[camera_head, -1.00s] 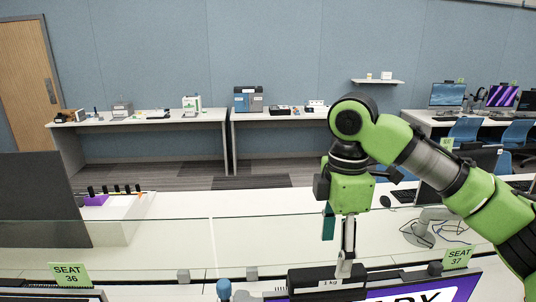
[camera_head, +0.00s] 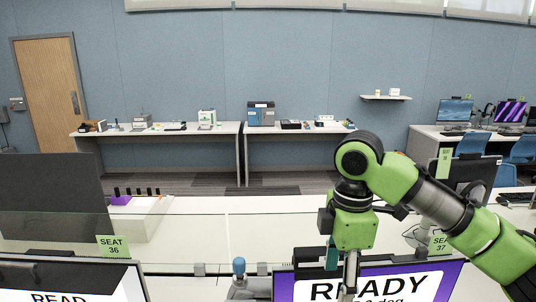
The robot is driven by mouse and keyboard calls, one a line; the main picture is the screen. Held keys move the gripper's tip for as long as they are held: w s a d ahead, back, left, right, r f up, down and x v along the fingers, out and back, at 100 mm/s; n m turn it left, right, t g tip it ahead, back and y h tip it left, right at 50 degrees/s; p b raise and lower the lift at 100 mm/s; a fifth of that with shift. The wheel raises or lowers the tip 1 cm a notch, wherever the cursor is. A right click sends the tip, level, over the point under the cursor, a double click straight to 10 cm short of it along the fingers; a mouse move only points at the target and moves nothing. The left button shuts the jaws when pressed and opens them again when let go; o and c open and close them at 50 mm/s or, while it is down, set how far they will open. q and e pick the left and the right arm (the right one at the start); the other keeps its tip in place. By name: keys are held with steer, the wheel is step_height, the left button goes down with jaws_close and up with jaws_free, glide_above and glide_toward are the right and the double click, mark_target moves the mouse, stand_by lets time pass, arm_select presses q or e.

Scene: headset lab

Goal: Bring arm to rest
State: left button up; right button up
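My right arm comes in from the right, green with black joints. Its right gripper (camera_head: 349,274) points down in front of the lit monitor (camera_head: 425,284) that reads "READY". The fingers run down towards the bottom edge of the view, so I cannot tell whether they are open or shut, or whether they hold anything. The black 1 kg block from the earlier frame is not in view.
A second lit monitor (camera_head: 75,283) stands at the lower left. A blue-topped device (camera_head: 239,268) stands between the monitors. A glass divider with seat signs (camera_head: 112,246) crosses the desk. Long tables (camera_head: 160,130) with equipment stand along the far wall.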

steer(key=s+a+f+m+t+y, duration=0.1)
steer(key=s+a+f+m+y, duration=0.25)
steer(key=f, duration=0.75)
steer(key=s+a+f+m+t+y, duration=0.15)
steer(key=s+a+f, duration=0.4)
steer(key=f, duration=0.55)
steer(key=s+d+f+m+h, duration=0.3)
steer(key=s+d+f+m, duration=0.25)
steer(key=s+d, duration=0.2)
steer(key=s+d+f+m+h, duration=0.2)
steer(key=s+d+f+m, duration=0.2)
steer(key=s+d+m, duration=0.4)
step_height(320, 180, down, 34)
steer(key=s+n+b, duration=0.1)
steer(key=n+b, duration=0.1)
steer(key=b, duration=0.6)
arm_select(q)
step_height(320, 180, down, 15)
steer(key=b, duration=0.6)
steer(key=shift+s+r, duration=0.15)
steer(key=shift+r, duration=0.05)
arm_select(e)
steer(key=s+d+f+g, duration=0.1)
steer(key=s+d+f, duration=0.1)
steer(key=s+f, duration=0.6)
steer(key=s+d+f, duration=0.1)
steer(key=s+f, duration=0.8)
steer(key=f, duration=0.5)
steer(key=shift+d+f+g, duration=0.15)
steer(key=shift+d+g, duration=0.2)
